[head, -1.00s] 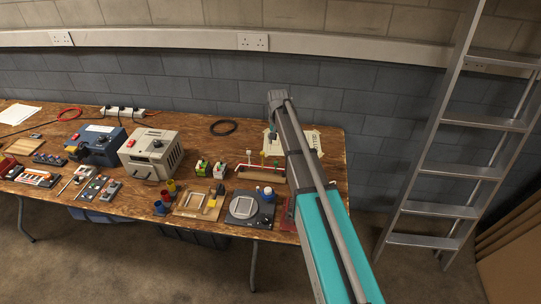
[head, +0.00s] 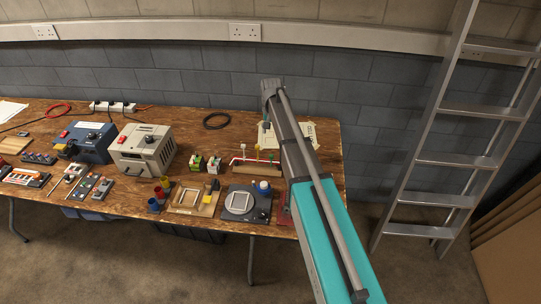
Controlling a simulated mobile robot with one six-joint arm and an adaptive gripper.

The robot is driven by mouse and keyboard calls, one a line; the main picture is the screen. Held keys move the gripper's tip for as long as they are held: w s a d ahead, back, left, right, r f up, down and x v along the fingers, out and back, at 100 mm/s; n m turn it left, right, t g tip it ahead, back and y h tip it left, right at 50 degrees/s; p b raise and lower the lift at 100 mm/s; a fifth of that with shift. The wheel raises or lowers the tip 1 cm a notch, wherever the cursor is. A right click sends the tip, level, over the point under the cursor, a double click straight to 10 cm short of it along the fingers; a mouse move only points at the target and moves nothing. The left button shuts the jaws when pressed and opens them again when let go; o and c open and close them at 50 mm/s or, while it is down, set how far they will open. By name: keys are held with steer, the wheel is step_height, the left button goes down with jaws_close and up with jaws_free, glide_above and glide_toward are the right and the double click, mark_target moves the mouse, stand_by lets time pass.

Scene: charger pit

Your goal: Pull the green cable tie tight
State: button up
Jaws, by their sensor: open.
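A wooden block (head: 256,171) with a red cable along its top lies near the right end of the bench. Small upright tie tails stand on the cable. A white one (head: 243,147) is at the left, and one that looks green or yellow-green (head: 257,147) is near the middle. They are too small to tell how tight the loops are. My gripper (head: 265,137) hangs from the arm's far end, above and behind the block, apart from it as far as I can see. It is open and looks empty; the arm hides part of it.
The wooden bench (head: 190,120) is crowded. A grey-beige power unit (head: 142,147), a dark scale-like plate (head: 240,203) and a wooden tray (head: 193,198) stand left of the arm. A black cable ring (head: 217,121) lies behind. A ladder (head: 440,160) leans at the right.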

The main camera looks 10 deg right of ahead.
mark_target(271, 155)
steer(key=shift+f+b, duration=6.45)
steer(key=shift+f, duration=0.2)
jaws_close()
